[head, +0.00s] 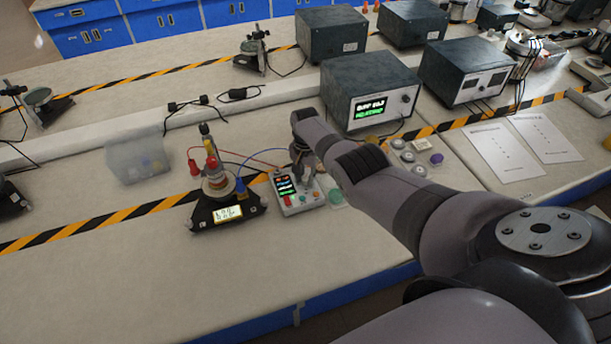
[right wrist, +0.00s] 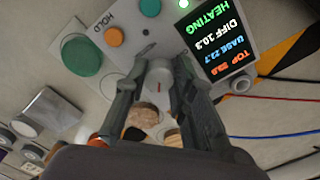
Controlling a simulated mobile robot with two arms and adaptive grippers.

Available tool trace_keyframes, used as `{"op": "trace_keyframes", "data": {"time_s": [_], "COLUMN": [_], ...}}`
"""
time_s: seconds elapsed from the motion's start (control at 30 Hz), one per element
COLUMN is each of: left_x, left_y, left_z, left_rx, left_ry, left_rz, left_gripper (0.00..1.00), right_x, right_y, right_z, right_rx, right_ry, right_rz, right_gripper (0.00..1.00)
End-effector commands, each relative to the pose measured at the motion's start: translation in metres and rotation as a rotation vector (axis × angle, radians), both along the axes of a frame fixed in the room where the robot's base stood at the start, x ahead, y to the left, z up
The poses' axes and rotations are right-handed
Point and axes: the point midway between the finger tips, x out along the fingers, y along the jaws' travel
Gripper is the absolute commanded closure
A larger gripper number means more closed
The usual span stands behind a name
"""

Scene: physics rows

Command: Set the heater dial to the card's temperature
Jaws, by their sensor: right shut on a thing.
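The heater control box (head: 297,204) stands on the bench in the head view, with a small lit screen (head: 285,186). In the right wrist view its screen (right wrist: 215,45) reads HEATING, with DIFF, BASE and TOP lines below. My right gripper (head: 302,168) reaches down over the box. In the right wrist view my right gripper (right wrist: 160,78) is shut on a grey dial (right wrist: 158,92) with a red mark, one finger on each side. A small card (head: 228,213) leans on the black base of the apparatus (head: 215,185); its writing is too small to read surely. My left gripper is out of view.
Red and blue leads run from the apparatus to the box. A clear bin (head: 137,158) stands to the left.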

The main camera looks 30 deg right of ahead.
Motion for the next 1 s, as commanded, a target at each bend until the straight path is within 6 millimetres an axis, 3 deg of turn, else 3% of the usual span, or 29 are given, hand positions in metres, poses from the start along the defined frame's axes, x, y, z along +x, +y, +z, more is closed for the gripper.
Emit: {"op": "trace_keyframes", "data": {"time_s": [0.3,0.77,0.8,1.0], "left_x": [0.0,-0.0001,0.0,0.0], "left_y": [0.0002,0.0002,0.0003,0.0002], "left_z": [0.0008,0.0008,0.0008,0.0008], "left_rx": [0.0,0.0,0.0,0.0], "left_ry": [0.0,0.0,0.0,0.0], "left_rz": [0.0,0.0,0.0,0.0], "left_gripper": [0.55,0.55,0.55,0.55], "right_x": [0.0022,0.0024,0.0025,0.0017], "right_y": [-0.001,-0.0013,-0.0013,-0.0009], "right_z": [0.0021,0.0022,0.0022,0.0014], "right_rx": [-0.003,-0.004,-0.004,-0.002], "right_ry": [-0.006,-0.006,-0.006,-0.004], "right_rz": [-0.096,-0.109,-0.109,-0.109], "right_gripper": [1.0,1.0,0.76,0.63]}}
